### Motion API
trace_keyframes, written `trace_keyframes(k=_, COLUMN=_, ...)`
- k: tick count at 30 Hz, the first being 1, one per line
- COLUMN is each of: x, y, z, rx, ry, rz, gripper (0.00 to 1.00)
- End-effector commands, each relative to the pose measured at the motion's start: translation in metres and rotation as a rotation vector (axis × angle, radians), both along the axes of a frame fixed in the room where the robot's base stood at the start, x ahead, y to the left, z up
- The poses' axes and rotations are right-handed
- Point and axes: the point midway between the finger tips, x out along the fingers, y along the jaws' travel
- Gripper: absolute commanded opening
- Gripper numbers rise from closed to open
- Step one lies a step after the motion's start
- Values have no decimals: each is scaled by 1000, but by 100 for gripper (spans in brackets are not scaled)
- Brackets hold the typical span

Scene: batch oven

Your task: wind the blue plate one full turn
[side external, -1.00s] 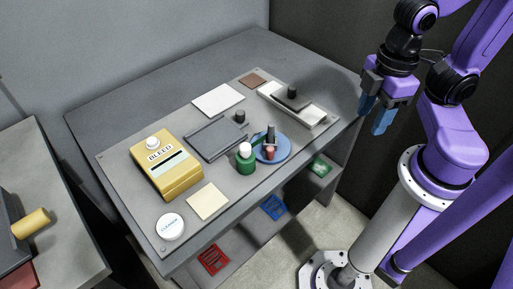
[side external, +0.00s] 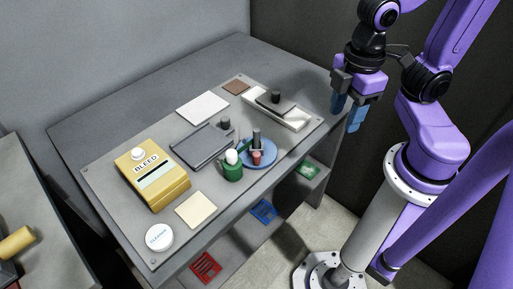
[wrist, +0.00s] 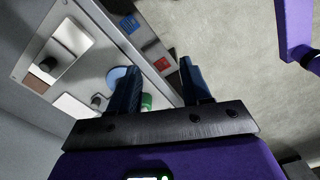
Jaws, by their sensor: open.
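The blue plate (side external: 270,152) is a round disc near the front right edge of the grey work panel. An upright dark peg (side external: 257,138) and a small red piece (side external: 257,158) stand on it. A green bottle with a white top (side external: 232,171) stands close at its left. My gripper (side external: 346,114) is open and empty, its blue fingers pointing down, to the right of the plate and apart from it. In the wrist view my gripper (wrist: 162,62) shows two spread fingers, and the plate (wrist: 116,74) is partly hidden by the left finger.
A pale tray with a dark handled block (side external: 276,104) lies behind the plate. A dark flat tray (side external: 202,147), a yellow BLEED box (side external: 151,180) and a white round tub (side external: 159,237) lie further left. Coloured grates sit on the lower shelf.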

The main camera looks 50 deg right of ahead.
Motion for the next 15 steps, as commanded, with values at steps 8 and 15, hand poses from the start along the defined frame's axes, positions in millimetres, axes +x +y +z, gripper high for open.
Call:
trace_keyframes(k=8, x=56, y=39, z=11, rx=-10, ry=0, rz=138, gripper=48)
trace_keyframes(k=15, x=102, y=71, z=20, rx=-18, ry=2, rz=262, gripper=48)
